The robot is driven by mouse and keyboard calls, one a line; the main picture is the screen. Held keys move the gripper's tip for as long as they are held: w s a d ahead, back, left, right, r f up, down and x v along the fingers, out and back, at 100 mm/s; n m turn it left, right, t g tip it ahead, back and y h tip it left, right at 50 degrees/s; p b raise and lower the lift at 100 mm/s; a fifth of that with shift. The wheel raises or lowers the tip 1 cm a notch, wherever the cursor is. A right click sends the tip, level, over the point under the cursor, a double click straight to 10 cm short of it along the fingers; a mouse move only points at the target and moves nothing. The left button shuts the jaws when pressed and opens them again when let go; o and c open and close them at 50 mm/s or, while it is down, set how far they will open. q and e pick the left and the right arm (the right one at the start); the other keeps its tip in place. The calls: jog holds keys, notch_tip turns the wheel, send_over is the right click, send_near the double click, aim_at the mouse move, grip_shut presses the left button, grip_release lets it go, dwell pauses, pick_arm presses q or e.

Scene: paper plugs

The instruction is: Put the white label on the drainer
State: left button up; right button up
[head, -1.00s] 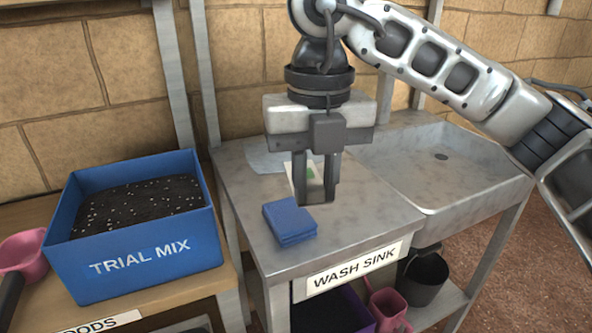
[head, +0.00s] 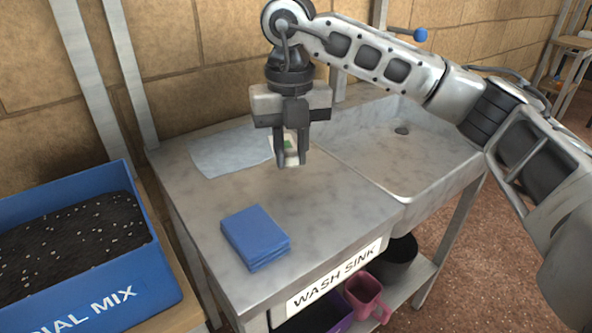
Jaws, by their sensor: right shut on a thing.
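My right gripper (head: 290,158) points down over the metal sink unit, shut on the white label (head: 287,149), a small white piece with a green mark. Its fingers hide part of the label. The label appears to be held above the metal top, though the exact gap is hard to tell. The flat metal top (head: 330,215) left of the basin seems to be the drainer; no separate rack shows. My left gripper is not in view.
A pale grey-blue sheet (head: 225,151) lies flat at the back of the top. A blue folded stack (head: 255,237) lies near the front left. The sink basin (head: 395,150) is to the right. A blue TRIAL MIX box (head: 130,290) stands left. The top's front middle is clear.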

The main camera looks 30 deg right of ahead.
aim_at(297, 187)
jog(key=shift+w+d+f, duration=0.3)
jog(key=shift+d+f, duration=0.1)
jog(key=shift+f, duration=0.15)
jog(key=f, duration=0.3)
jog(key=d+f, duration=0.1)
jog(key=shift+w+f, duration=0.25)
jog(key=shift+w, duration=0.15)
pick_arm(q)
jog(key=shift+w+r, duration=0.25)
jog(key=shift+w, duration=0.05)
pick_arm(e)
jog(key=shift+f, duration=0.1)
jog(key=shift+f, duration=0.2)
jog(key=o, duration=0.9)
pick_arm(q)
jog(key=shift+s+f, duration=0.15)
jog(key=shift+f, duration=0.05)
pick_arm(e)
jog(key=shift+o, duration=0.2)
jog(key=shift+r, duration=0.15)
